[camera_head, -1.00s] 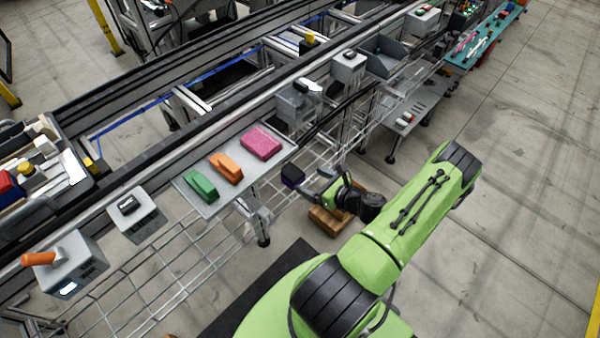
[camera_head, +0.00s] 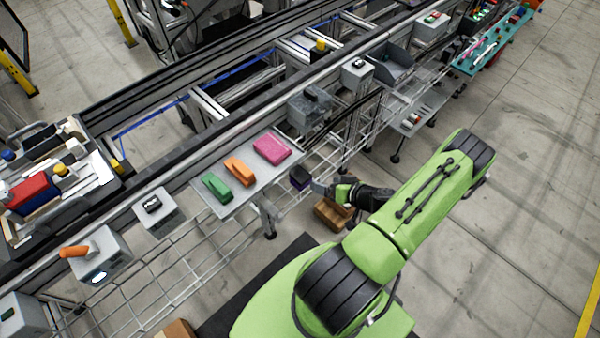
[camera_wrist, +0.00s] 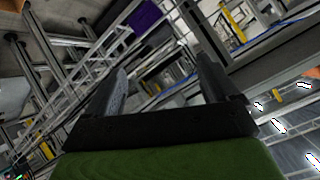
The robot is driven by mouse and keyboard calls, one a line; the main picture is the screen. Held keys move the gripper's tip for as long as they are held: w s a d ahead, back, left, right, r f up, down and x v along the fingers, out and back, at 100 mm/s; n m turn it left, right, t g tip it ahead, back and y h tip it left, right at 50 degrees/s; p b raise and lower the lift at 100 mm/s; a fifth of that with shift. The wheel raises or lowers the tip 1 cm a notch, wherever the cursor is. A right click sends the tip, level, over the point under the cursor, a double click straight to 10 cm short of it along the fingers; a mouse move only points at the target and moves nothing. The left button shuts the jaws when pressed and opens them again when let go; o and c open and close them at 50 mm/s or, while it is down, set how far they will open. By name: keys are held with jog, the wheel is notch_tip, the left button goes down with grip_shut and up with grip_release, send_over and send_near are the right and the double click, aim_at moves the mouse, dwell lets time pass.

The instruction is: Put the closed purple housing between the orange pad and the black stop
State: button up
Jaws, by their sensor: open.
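A small dark box with a black top and purple side (camera_head: 300,178), apparently the purple housing, is just left of my gripper (camera_head: 320,187). In the wrist view the purple housing (camera_wrist: 146,17) shows beyond the fingertips. My gripper (camera_wrist: 160,80) is open, and nothing shows clasped between its fingers. What supports the housing is unclear. An orange piece (camera_head: 239,171), possibly the orange pad, lies on a grey shelf (camera_head: 226,211) between a green piece (camera_head: 216,187) and a pink block (camera_head: 272,149). I cannot pick out the black stop with certainty.
A wire frame (camera_head: 180,260) runs below the shelf. A brown wooden box (camera_head: 332,214) sits below my gripper. Floor at right is open.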

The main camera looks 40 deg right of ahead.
aim_at(301, 174)
jog(key=w+f+n, duration=0.2)
jog(key=w, duration=0.2)
jog(key=w+f+n+b, duration=0.1)
jog(key=w+f+n, duration=0.1)
jog(key=w+f, duration=0.1)
jog(key=w+f+n, duration=0.1)
jog(key=w+f, duration=0.2)
jog(key=w, duration=0.3)
jog(key=shift+a+f+n+b, duration=0.2)
jog(key=shift+f+n+b, duration=0.05)
jog(key=shift+n+b, duration=0.15)
jog(key=shift+r, duration=0.1)
jog(key=c, duration=1.2)
jog(key=shift+c, duration=0.2)
